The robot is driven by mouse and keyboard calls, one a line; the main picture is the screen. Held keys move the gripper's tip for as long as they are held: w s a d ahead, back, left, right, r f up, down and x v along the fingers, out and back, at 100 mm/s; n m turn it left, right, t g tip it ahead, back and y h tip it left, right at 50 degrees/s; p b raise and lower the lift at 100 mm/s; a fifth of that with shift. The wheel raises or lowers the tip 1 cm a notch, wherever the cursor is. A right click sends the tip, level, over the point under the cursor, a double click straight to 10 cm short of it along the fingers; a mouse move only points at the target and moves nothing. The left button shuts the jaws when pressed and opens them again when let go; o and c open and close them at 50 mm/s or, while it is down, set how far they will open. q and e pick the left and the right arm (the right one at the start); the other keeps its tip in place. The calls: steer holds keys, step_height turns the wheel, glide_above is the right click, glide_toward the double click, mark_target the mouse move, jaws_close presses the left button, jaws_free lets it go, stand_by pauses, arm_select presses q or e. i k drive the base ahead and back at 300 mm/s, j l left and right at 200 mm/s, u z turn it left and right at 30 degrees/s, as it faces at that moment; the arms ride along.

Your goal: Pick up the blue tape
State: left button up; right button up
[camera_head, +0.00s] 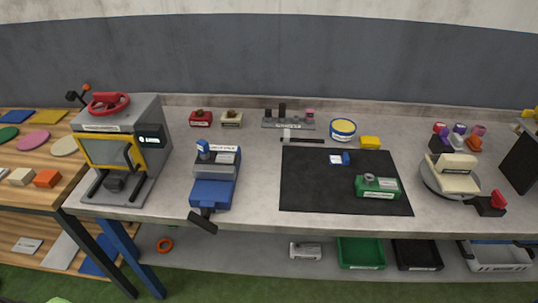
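I cannot tell for certain which thing is the blue tape. A small blue piece with a white part (346,159) lies on the black mat (310,185), near its back edge. A round blue and yellow item with a pale top (343,129) stands behind the mat; it may be a roll or a tin. Neither of my grippers shows in the head view, and nothing is seen touching these two things.
A green box-shaped device (377,187) sits on the mat's right part. A yellow block (370,142) and a hammer (302,140) lie behind it. A blue vise (214,185) and grey press (125,150) stand left, a round turntable (450,178) right. Mat's front left is clear.

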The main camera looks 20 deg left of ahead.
mark_target(344, 159)
steer(key=i+j+z, duration=0.15)
steer(key=z, duration=0.25)
steer(key=j+z, duration=0.25)
steer(key=z, duration=0.15)
steer(key=i+j+z, duration=0.1)
steer(key=j+z, duration=0.3)
steer(key=l, duration=0.1)
